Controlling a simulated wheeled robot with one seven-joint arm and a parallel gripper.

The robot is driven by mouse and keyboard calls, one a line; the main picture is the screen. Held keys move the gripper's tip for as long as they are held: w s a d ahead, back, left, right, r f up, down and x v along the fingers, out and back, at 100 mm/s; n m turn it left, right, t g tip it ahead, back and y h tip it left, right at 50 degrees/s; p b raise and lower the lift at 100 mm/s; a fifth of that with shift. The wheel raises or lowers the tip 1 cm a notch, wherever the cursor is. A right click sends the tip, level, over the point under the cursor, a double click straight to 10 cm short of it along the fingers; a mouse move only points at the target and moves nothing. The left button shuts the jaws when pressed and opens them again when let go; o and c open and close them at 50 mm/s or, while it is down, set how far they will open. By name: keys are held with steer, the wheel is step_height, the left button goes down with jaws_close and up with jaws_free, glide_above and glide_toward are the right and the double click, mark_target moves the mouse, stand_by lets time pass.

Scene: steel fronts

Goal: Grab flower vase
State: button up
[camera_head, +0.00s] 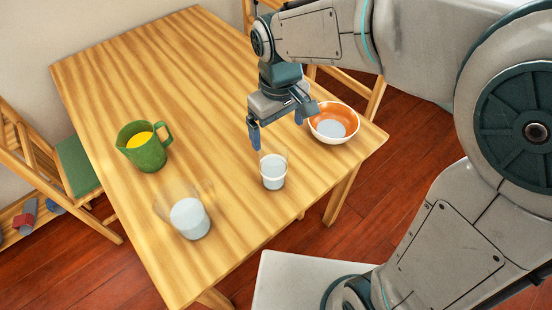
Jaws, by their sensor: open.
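No flowers show, and I cannot tell for sure which vessel is the flower vase. A clear vessel with a flared rim and a pale lower part (190,217) stands near the table's front left edge. A smaller clear cup with pale contents (273,171) stands near the front edge, right of it. My gripper (277,125) is open and empty, fingers pointing down, just above and behind the smaller cup in the picture. I see no contact with it.
A green jug (146,152) with yellow contents stands at the left of the wooden table (190,80). An orange and white bowl (335,124) sits near the right corner, close to my gripper. Chairs stand at the left and behind. The table's far middle is clear.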

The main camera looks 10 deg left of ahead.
mark_target(271, 153)
steer(key=shift+n, duration=0.3)
steer(key=f, duration=0.3)
steer(key=a+f, duration=0.1)
steer(key=f, duration=0.2)
steer(key=f+b, duration=0.1)
steer(key=f, duration=0.2)
steer(key=shift+a+f, duration=0.25)
steer(key=shift+a, duration=0.05)
steer(key=shift+d+f, duration=0.15)
steer(key=shift+f, duration=1.2)
steer(key=shift+d+f, duration=0.1)
steer(key=shift+f, duration=1.25)
steer(key=c, duration=1.2)
steer(key=shift+r, duration=0.1)
steer(key=shift+c, duration=1)
steer(key=shift+r, duration=0.1)
